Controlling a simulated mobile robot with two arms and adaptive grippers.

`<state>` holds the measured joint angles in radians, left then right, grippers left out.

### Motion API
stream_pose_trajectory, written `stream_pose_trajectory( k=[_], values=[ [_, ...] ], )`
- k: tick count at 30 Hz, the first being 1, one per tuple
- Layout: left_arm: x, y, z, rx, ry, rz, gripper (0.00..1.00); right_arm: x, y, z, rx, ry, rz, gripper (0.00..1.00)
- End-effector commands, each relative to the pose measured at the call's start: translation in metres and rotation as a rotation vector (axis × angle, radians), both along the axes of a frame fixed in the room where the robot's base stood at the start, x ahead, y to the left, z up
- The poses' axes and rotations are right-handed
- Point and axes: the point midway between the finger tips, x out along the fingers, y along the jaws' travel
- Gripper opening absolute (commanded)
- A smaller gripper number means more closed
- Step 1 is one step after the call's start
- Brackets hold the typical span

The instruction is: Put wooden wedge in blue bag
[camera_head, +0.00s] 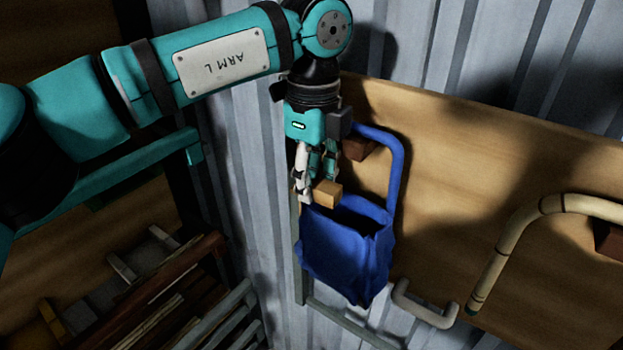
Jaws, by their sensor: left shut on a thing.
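A small light-brown wooden wedge (326,194) is held between the fingertips of my left gripper (316,183). The gripper points down from the left arm and is shut on the wedge. The blue bag (342,252) hangs on the wooden board by a blue strap. Its open mouth is just below and slightly right of the wedge. The wedge looks to be above the rim near the bag's upper left edge; I cannot tell whether they touch. The bag's inside is dark. My right gripper is not in view.
A wooden board (450,165) stands behind the bag, against a corrugated metal wall (440,40). A bent rattan pole (500,245) is on the right. A pale U-shaped piece (424,308) is right of the bag's bottom. Stacked wooden pieces (150,290) lie at lower left.

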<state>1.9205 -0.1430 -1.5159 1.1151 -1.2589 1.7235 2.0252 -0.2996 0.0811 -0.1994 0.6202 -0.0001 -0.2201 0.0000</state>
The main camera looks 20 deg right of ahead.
Motion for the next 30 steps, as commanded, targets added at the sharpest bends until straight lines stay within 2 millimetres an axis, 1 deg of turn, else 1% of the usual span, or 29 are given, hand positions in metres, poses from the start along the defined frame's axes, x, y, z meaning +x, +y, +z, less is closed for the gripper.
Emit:
stream_pose_trajectory(
  k=[2, 3, 8, 16, 20, 23, 30],
  values=[
    [0.0, 0.0, 0.0, 0.0, 0.0, 0.0, 0.07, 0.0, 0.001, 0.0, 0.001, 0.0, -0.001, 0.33],
    [0.0, 0.0, 0.0, 0.0, 0.0, 0.0, 0.34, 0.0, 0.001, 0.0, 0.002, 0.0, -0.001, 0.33],
    [0.0, 0.0, 0.0, 0.0, 0.0, 0.0, 0.55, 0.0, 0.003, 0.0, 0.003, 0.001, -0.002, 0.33],
    [0.0, 0.0, 0.001, 0.0, 0.0, 0.0, 0.56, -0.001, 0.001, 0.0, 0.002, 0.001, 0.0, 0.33],
    [0.0, 0.0, 0.01, -0.001, -0.002, 0.002, 0.56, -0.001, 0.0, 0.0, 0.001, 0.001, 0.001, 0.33],
    [0.0, 0.0, 0.026, -0.002, -0.003, 0.002, 0.56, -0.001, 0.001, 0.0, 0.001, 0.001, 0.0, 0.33],
    [0.0, -0.001, 0.078, -0.001, -0.003, 0.002, 0.56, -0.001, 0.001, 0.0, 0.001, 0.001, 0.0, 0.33]
  ],
)
